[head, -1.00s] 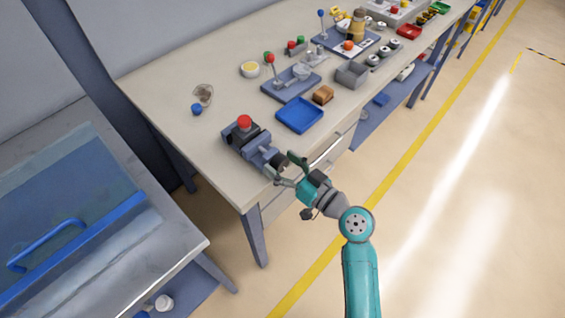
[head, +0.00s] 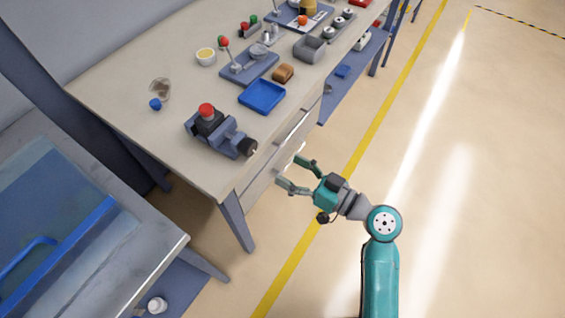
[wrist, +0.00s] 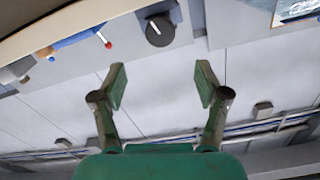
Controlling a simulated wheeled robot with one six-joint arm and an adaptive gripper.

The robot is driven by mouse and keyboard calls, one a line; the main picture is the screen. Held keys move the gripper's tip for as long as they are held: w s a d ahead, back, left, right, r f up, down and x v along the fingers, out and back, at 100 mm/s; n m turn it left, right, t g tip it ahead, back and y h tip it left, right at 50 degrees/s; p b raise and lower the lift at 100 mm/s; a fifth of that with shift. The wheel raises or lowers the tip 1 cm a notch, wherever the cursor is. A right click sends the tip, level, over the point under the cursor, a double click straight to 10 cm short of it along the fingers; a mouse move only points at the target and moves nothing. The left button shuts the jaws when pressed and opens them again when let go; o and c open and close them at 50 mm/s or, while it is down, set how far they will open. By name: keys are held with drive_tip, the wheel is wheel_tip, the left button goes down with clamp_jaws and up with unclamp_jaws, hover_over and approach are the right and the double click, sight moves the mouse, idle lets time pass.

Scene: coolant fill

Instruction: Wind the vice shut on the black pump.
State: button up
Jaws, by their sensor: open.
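The blue-grey vice (head: 222,135) sits at the near corner of the bench. The black pump (head: 208,122) with a red top stands at its jaws; whether the jaws touch it is too small to tell. The vice's black round knob (head: 247,147) faces the front edge, and it also shows in the wrist view (wrist: 160,31) with a white mark. My gripper (head: 293,172) is open and empty, off the bench's front edge. It is apart from the knob. In the wrist view my open fingers (wrist: 160,85) point towards the knob, which lies beyond them.
A blue tray (head: 262,97), a brown block (head: 283,74) and a grey bin (head: 310,48) stand farther along the bench (head: 130,85). A blue cap (head: 155,104) lies behind the vice. Drawers are below the front edge. The floor beside the bench is clear.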

sight(253, 150)
idle(0.4)
drive_tip(key=w+a+n, duration=0.1)
drive_tip(key=w+a, duration=0.1)
drive_tip(key=a, duration=0.1)
drive_tip(key=w+a+n, duration=0.2)
drive_tip(key=a, duration=0.1)
drive_tip(key=w+a+n, duration=0.1)
drive_tip(key=w+a, duration=0.2)
drive_tip(key=shift+a+f+n, duration=0.15)
drive_tip(key=shift+f+n, duration=0.05)
drive_tip(key=shift+n, duration=0.1)
idle(0.3)
drive_tip(key=c, duration=1.2)
drive_tip(key=shift+o, duration=0.2)
drive_tip(key=shift+m, duration=0.8)
